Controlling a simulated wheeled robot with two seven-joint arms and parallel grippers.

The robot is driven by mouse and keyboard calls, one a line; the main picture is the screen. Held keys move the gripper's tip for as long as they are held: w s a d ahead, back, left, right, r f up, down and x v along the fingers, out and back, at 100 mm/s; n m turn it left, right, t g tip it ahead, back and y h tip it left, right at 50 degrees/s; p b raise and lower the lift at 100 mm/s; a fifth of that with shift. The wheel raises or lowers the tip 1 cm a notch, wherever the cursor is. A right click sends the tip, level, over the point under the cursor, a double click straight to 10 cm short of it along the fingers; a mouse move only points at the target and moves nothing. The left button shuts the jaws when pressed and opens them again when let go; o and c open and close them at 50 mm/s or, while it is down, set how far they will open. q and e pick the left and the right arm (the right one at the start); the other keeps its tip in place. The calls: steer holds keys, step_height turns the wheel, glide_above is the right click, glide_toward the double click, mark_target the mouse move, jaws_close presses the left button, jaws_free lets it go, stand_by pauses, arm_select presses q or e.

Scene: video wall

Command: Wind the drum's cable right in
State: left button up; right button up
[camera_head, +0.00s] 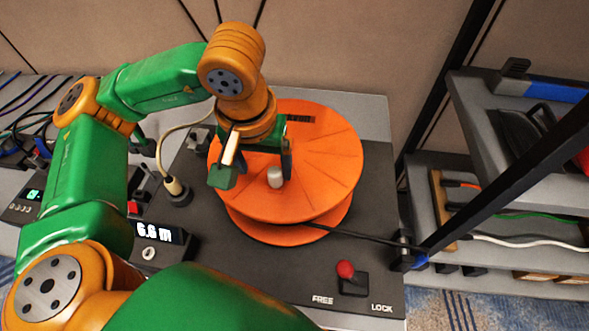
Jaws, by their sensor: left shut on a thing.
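The orange cable drum (335,175) lies flat on a dark panel, with a short grey knob (275,178) standing on its top. My left gripper (256,172) reaches down over the drum and is shut on the knob; its arm hides part of the drum. A dark cable (350,235) runs from the drum's lower edge to a guide (408,256) at the panel's right edge. A display (161,233) reads 6.6 m. A red-knobbed lever (346,269) stands between the words FREE and LOCK, its knob leaning slightly toward FREE. My right gripper is out of view.
A pale cable (165,150) ends in a plug on the panel left of the drum. A rack (500,220) with dark posts and cables on its shelves stands close on the right. More cables and devices lie at far left. A wall is behind.

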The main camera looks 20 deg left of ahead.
arm_select(q)
steer(key=shift+o, duration=1)
steer(key=shift+s+a, duration=0.15)
steer(key=shift+a, duration=0.45)
steer(key=shift+d, duration=0.1)
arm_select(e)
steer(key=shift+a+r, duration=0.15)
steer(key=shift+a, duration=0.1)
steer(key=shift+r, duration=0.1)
arm_select(q)
steer(key=shift+r+p, duration=0.35)
steer(key=r+p, duration=0.1)
steer(key=r, duration=0.1)
steer(key=r+p, duration=0.1)
steer(key=r, duration=0.1)
steer(key=a+r+p, duration=0.1)
steer(key=r+p, duration=0.1)
steer(key=shift+s+a, duration=0.1)
steer(key=shift+s, duration=0.25)
steer(key=shift+c, duration=1)
steer(key=shift+w+d+r, duration=0.1)
steer(key=shift+w+d, duration=0.05)
steer(key=shift+d, duration=0.05)
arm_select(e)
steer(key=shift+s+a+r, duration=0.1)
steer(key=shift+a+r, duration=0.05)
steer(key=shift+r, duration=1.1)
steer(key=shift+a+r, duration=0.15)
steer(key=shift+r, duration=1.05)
